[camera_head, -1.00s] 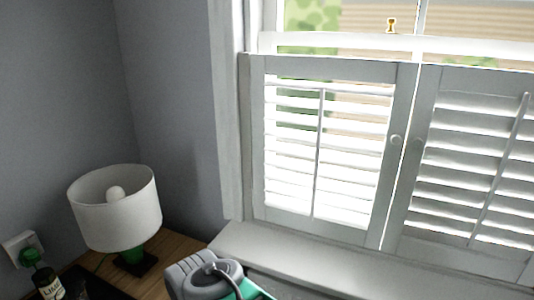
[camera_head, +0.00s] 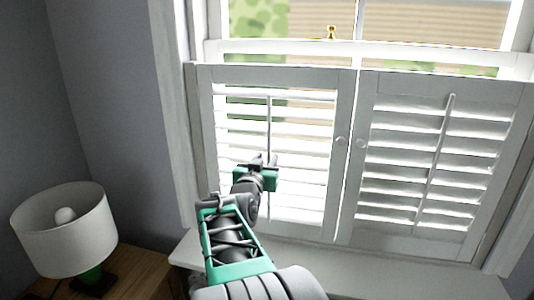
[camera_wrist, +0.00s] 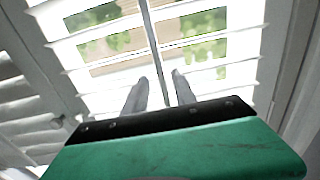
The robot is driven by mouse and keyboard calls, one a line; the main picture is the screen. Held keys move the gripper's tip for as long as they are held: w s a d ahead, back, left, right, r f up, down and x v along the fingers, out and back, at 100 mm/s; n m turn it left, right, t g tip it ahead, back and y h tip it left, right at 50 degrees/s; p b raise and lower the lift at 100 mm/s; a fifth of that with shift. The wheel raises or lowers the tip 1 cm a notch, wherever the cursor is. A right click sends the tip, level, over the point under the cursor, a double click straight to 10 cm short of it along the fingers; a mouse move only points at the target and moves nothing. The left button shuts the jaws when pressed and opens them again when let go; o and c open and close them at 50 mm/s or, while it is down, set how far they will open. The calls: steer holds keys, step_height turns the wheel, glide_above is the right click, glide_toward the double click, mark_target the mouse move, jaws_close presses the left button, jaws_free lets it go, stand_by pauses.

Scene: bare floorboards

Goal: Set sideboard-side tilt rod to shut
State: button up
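The sideboard-side tilt rod (camera_head: 269,125) runs up the middle of the left shutter panel, whose slats (camera_head: 305,125) stand open with the outdoors showing between them. My gripper (camera_head: 264,160) is in front of this panel, over the rod's middle in the head view, hiding its lower part. In the wrist view the gripper (camera_wrist: 160,76) has its two grey fingers apart, and the rod (camera_wrist: 150,35) appears in the gap between them. I cannot tell whether a finger touches the rod or how deep it sits.
The right shutter panel has its own tilt rod (camera_head: 437,150), with slats tilted more closed. Small knobs (camera_head: 340,141) sit where the panels meet. A white-shaded lamp (camera_head: 65,230) stands on the wooden sideboard (camera_head: 135,268) at left. The window sill (camera_head: 360,262) below looks clear.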

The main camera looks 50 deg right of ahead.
steer(key=shift+x, duration=0.95)
steer(key=shift+a, duration=0.1)
steer(key=shift+c, duration=0.2)
jaws_close()
steer(key=shift+r, duration=0.15)
